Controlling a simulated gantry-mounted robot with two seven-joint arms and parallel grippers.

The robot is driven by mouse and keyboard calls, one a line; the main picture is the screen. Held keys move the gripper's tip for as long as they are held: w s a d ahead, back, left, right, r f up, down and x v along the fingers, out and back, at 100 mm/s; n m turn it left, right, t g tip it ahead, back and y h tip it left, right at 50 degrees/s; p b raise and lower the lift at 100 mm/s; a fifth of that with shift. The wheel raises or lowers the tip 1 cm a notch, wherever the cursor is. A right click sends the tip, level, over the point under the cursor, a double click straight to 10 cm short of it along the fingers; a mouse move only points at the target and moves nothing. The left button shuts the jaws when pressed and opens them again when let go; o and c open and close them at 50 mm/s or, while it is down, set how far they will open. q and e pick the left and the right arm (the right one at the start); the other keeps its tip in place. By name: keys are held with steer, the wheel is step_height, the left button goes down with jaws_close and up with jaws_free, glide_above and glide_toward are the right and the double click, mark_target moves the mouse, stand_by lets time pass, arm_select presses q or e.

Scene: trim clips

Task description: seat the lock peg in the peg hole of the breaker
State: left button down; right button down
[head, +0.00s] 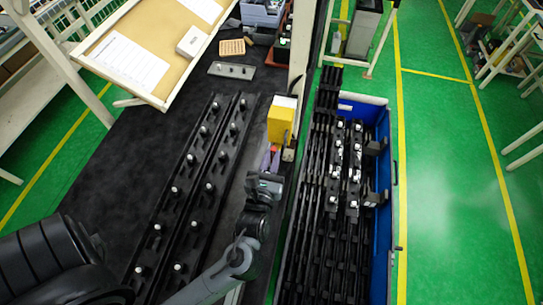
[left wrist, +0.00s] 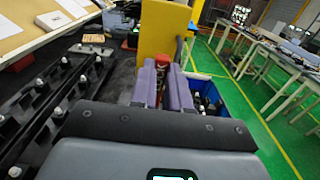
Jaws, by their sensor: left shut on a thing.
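My left gripper (head: 270,160) is at the table's right edge, just in front of a yellow block. In the left wrist view its two purple-padded fingers (left wrist: 165,72) are shut on a small red piece, which looks like the lock peg (left wrist: 163,60). The fingers cover most of it. The yellow block (head: 281,124) stands upright with a pale top and also fills the upper middle of the left wrist view (left wrist: 160,30). A small pale part (head: 288,154) at its foot may be the breaker; the peg hole cannot be made out. My right gripper is not in view.
Two long black rails with white-tipped clips (head: 190,160) lie left of the gripper. A blue crate (head: 383,240) of black trim strips stands to the right. A tilted board (head: 150,50) and a grey plate (head: 232,70) are at the back. Bare table lies at left.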

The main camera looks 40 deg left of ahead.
arm_select(q)
steer(key=shift+b, duration=0.3)
stand_by(0.5)
stand_by(0.7)
steer(key=shift+f+b, duration=0.1)
steer(key=shift+b, duration=0.35)
stand_by(0.4)
steer(key=shift+b, duration=0.4)
stand_by(0.5)
steer(key=shift+f+b, duration=0.7)
steer(key=shift+b, duration=0.25)
steer(key=shift+r, duration=0.35)
stand_by(0.5)
